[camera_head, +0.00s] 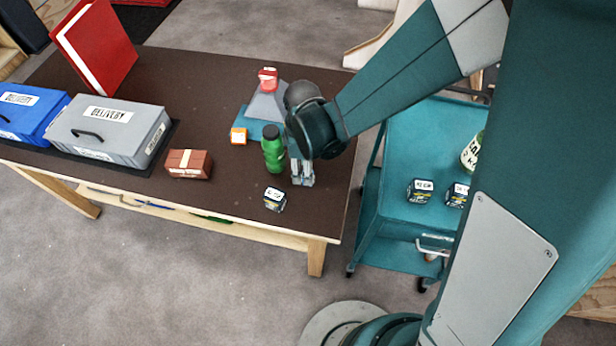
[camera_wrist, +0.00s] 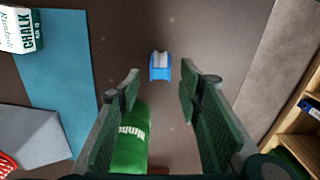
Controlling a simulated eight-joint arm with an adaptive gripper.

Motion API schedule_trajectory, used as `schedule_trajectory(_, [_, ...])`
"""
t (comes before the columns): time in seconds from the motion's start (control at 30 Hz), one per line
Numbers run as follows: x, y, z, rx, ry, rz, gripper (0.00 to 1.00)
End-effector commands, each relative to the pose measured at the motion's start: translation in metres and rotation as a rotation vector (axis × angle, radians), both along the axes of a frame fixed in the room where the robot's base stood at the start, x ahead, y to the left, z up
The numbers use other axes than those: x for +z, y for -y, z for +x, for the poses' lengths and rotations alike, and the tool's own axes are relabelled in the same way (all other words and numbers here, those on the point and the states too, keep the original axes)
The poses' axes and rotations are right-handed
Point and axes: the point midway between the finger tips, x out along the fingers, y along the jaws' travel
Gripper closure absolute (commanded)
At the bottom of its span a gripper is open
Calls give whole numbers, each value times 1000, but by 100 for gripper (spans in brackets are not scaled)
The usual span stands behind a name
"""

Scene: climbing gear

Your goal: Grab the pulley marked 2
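A small blue thing with a pale grey-white top (camera_wrist: 160,66) lies on the dark table in the wrist view. It looks like the pulley, but I cannot read a 2 on it. My gripper (camera_wrist: 159,92) is open, and the blue thing shows centred ahead, between and beyond its fingertips. In the head view my gripper (camera_head: 302,180) points down near the table's right end, and I cannot make out the blue thing there. A green bottle (camera_head: 273,150) stands close to the left of my gripper. It also shows beside the left finger in the wrist view (camera_wrist: 130,140).
A grey pyramid (camera_head: 265,103) stands behind, with a red item on top. A chalk box (camera_wrist: 20,30) shows in the wrist view. A teal cart (camera_head: 400,150) stands right of the table.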

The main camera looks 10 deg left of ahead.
Motion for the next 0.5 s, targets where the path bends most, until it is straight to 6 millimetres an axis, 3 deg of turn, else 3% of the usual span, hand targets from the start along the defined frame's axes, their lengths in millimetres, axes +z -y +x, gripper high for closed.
schedule_trajectory(0.2, [-22,0,0,0,0,0,64])
schedule_trajectory(0.5, [-33,1,0,0,0,0,64])
